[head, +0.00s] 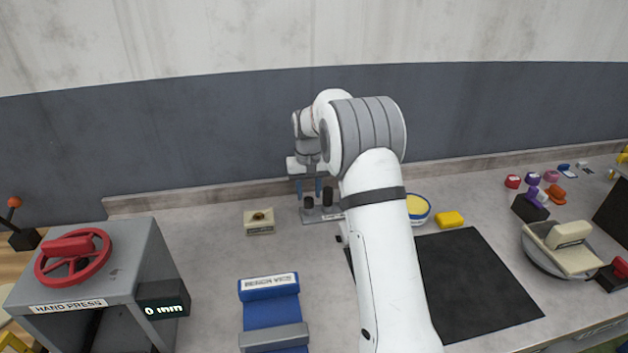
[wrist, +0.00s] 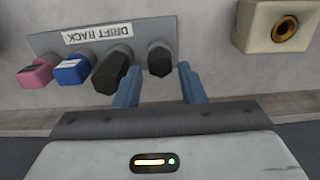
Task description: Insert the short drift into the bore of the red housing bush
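A drift rack (wrist: 115,40) holds several upright drifts. The shorter dark drift (wrist: 160,61) at its right end in the wrist view looks like the short drift; in the head view it stands at the left end (head: 309,203). My gripper (wrist: 158,70) is open and empty, with its blue fingers pointing at the rack on either side of this drift's line. The fingers look apart from it. In the head view my gripper (head: 308,188) is above the rack. A small red piece (head: 512,181) lies far right; I cannot tell whether it is the red housing bush.
A taller dark drift (wrist: 116,72), a blue one (wrist: 72,70) and a pink one (wrist: 36,73) stand beside it. A cream block (head: 259,229) with a brass-ringed bore is left of the rack. A hand press (head: 70,290), a blue bench vice (head: 270,290) and a black mat (head: 480,280) stand nearer.

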